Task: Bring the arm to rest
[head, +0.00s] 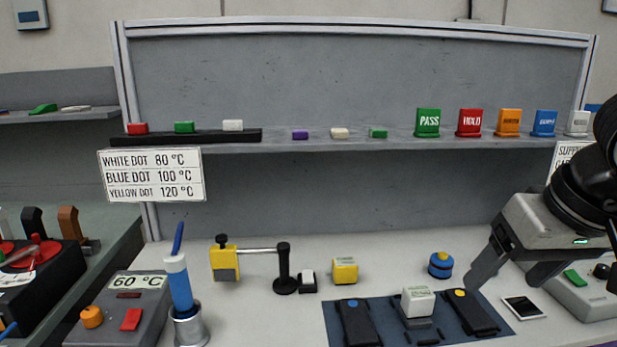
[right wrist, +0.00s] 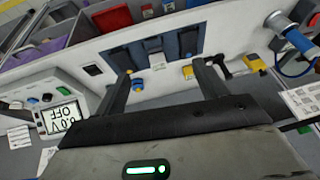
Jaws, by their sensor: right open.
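My right gripper (head: 503,282) comes in from the right edge, above the right end of the bench. Its two fingers are spread and nothing is between them. In the right wrist view the fingers (right wrist: 163,78) also stand wide apart and empty. In the head view the left fingertip overlaps the space beside the right end of the dark blue mat (head: 388,337); whether it touches anything cannot be told. My left gripper is not in view.
On the mat are a black module with a blue dot (head: 357,322), a white-topped block (head: 417,301) and a black module with a yellow dot (head: 470,311). A blue-yellow knob (head: 441,265) stands behind. The shelf (head: 300,147) holds coloured blocks.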

